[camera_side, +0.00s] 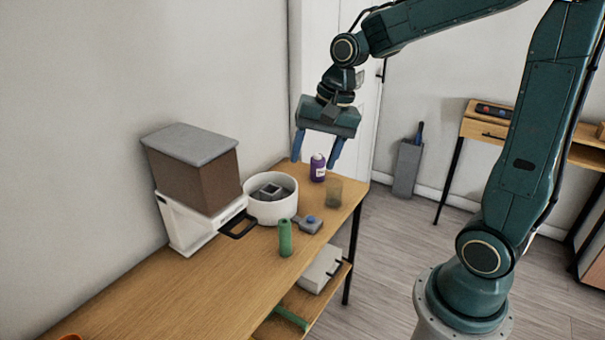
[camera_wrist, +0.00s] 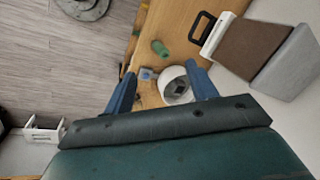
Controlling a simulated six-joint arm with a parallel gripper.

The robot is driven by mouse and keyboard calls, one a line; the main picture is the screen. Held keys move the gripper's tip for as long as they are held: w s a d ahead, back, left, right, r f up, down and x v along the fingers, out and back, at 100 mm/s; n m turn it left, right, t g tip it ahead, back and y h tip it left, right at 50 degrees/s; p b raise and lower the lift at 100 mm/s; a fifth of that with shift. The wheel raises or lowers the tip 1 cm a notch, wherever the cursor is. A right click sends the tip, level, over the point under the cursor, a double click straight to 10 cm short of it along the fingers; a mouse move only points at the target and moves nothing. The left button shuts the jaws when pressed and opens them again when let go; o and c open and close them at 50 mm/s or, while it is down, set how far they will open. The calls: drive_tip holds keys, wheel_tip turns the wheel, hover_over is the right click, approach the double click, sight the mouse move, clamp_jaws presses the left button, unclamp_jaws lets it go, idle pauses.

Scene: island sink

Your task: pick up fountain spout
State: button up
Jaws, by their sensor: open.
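The name fountain spout fits no single thing for certain. A grey square piece (camera_side: 269,190) sits inside a white round bowl (camera_side: 270,212) on the wooden table; it shows in the wrist view (camera_wrist: 179,88) too. A small grey piece with a blue knob (camera_side: 310,225) lies beside the bowl, and its blue part shows in the wrist view (camera_wrist: 146,74). I cannot tell which is the spout. My gripper (camera_side: 315,163) is open and empty, its blue fingers pointing down above the table's far end. In the wrist view, the bowl lies beyond the fingertips (camera_wrist: 160,72), near the right finger.
A purple jar (camera_side: 317,168) and a translucent brown cup (camera_side: 333,193) stand near the table's far end. A green bottle (camera_side: 285,238) stands nearer the camera. A dispenser with a brown hopper (camera_side: 192,170) stands left of the bowl. The near tabletop (camera_side: 190,292) is mostly clear.

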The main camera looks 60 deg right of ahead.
drive_tip(key=w+d+f+m+g+y, duration=0.1)
drive_tip(key=w+d+f+m+y, duration=0.1)
drive_tip(key=w+d+f+m, duration=0.35)
drive_tip(key=m+y, duration=0.1)
drive_tip(key=m, duration=0.4)
approach(288, 220)
drive_tip(key=shift+w+d+r+g, duration=0.15)
drive_tip(key=shift+w+r+g, duration=0.15)
drive_tip(key=shift+f, duration=0.1)
drive_tip(key=shift+n, duration=0.25)
drive_tip(key=shift+x, duration=4.25)
drive_tip(key=shift+x, duration=2.55)
drive_tip(key=c, duration=1.1)
